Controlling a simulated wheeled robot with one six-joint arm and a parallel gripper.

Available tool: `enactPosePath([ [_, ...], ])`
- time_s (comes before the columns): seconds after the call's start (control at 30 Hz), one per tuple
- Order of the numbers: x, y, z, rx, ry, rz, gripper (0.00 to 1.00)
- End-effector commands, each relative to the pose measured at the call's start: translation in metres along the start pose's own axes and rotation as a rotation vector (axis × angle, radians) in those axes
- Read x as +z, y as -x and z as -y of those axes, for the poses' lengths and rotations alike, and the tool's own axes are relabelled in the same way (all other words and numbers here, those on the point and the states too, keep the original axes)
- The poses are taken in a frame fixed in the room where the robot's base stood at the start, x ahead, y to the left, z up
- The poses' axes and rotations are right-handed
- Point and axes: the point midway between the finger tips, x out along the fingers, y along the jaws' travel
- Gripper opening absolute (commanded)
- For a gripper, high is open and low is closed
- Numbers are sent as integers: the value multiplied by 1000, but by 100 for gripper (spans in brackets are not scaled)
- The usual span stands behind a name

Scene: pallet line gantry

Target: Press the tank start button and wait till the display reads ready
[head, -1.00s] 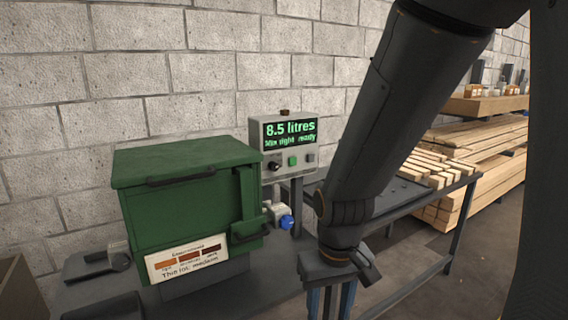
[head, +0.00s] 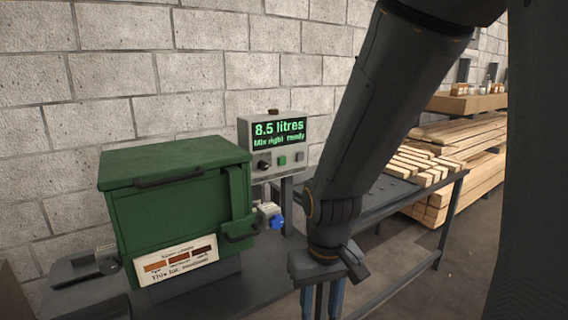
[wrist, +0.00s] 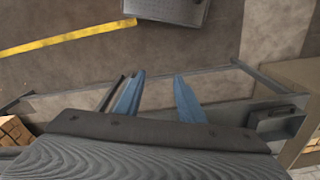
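The display (head: 279,134) on the grey control box glows green and reads "8.5 litres" and "Mix right ready". Below it sit a black knob (head: 264,165), a green button (head: 282,160) and a grey button (head: 299,157); which is the tank start button I cannot tell from labels. The green tank (head: 165,205) with a closed lid stands left of the box. My gripper (head: 321,300) is low in front and to the right of the box, apart from it, pointing down. In the wrist view its two blue fingers (wrist: 159,92) are spread with nothing between them.
A label with brown colour swatches (head: 177,261) is on the tank's front. A blue valve knob (head: 277,222) sits beside the tank. A dark bench with wooden slats (head: 425,165) and stacked timber (head: 465,180) stand to the right. A yellow floor line (wrist: 65,39) shows in the wrist view.

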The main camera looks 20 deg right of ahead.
Motion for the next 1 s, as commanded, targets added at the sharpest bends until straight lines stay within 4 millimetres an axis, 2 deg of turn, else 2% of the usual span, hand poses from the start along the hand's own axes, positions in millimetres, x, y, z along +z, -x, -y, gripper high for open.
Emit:
enactPosePath([
  [0.03, 0, 0, 0, 0, 0, 0, 26],
  [0.2, 0, 0, 0, 0, 0, 0, 0],
  [1.0, 0, 0, 0, 0, 0, 0, 0],
])
